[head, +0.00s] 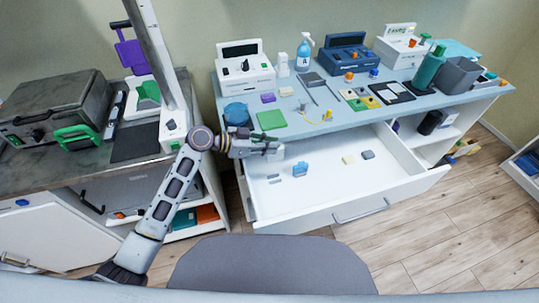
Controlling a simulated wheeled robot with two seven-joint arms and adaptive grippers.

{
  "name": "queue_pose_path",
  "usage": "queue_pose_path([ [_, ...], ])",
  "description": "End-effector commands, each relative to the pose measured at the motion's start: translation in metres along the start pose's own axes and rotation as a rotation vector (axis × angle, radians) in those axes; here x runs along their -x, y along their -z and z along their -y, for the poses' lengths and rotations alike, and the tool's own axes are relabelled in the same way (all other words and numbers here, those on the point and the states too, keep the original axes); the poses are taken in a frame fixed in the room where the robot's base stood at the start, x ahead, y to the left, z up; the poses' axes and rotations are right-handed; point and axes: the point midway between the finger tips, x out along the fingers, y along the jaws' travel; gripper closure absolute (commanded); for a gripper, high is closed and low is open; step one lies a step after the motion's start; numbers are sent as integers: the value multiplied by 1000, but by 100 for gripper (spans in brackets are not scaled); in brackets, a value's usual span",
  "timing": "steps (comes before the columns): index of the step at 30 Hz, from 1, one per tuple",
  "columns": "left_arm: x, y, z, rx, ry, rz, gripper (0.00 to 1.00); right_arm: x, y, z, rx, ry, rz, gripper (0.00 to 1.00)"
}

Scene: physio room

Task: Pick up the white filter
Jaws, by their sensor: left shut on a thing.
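My left gripper (268,146) reaches in from the left over the open drawer (320,200). It is shut on a small white piece (273,154), which looks like the white filter; the fingers hide part of it. The piece is at the drawer's back left, and I cannot tell whether it touches the drawer floor. My right gripper is not in view.
In the drawer lie a blue clip-like piece (300,169), a cream block (348,160) and a grey-blue block (368,154). The blue-grey worktop (310,125) above is crowded with devices and small parts. A grey chair back (270,265) stands in front.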

Motion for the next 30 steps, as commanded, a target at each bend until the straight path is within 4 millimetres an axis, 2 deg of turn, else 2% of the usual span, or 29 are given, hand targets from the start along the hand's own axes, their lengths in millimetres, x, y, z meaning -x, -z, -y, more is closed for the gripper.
queue_pose_path([
  [4,9,21,0,-3,0,1,100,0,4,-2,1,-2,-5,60],
  [10,15,35,0,0,0,1,100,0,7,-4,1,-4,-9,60],
  [20,16,39,0,1,0,1,100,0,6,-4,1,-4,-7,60],
  [30,16,39,0,1,0,1,100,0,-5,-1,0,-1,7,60],
])
